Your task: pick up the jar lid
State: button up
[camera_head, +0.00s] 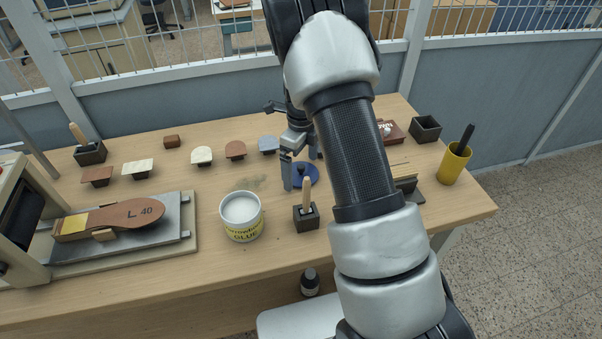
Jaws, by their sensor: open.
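Several small coloured pieces, such as a grey-blue one (268,145), lie behind. A yellow cup (454,164) stands at right, a press with a sole (110,218) at left.

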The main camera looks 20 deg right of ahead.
jog(key=shift+f, duration=0.15)
jog(key=c, duration=1.1)
